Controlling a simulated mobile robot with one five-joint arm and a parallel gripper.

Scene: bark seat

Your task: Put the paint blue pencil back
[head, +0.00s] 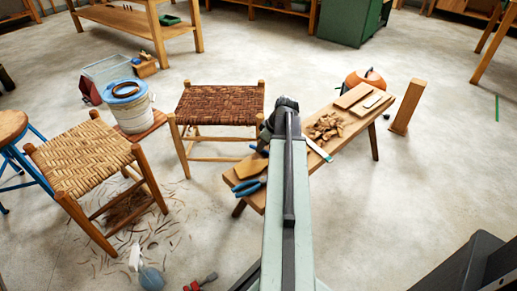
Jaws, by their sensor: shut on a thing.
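My gripper (284,105) is seen from behind, over the left part of the low wooden bench (358,119). My own arm covers much of it, and its fingertips are hidden. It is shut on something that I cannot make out. I cannot identify the paint blue pencil for certain in this view. A small blue piece (258,149) shows just left of my gripper, too small to name. A small wooden block (146,67) with a bit of blue at its top stands on the floor behind the bucket.
Blue-handled pliers (248,187) lie on the bench's near end, wood shavings (326,127) farther along. A dark woven stool (219,104) and a pale woven stool (82,160) stand left, near a bucket (129,104). A spray bottle (148,272) is near left.

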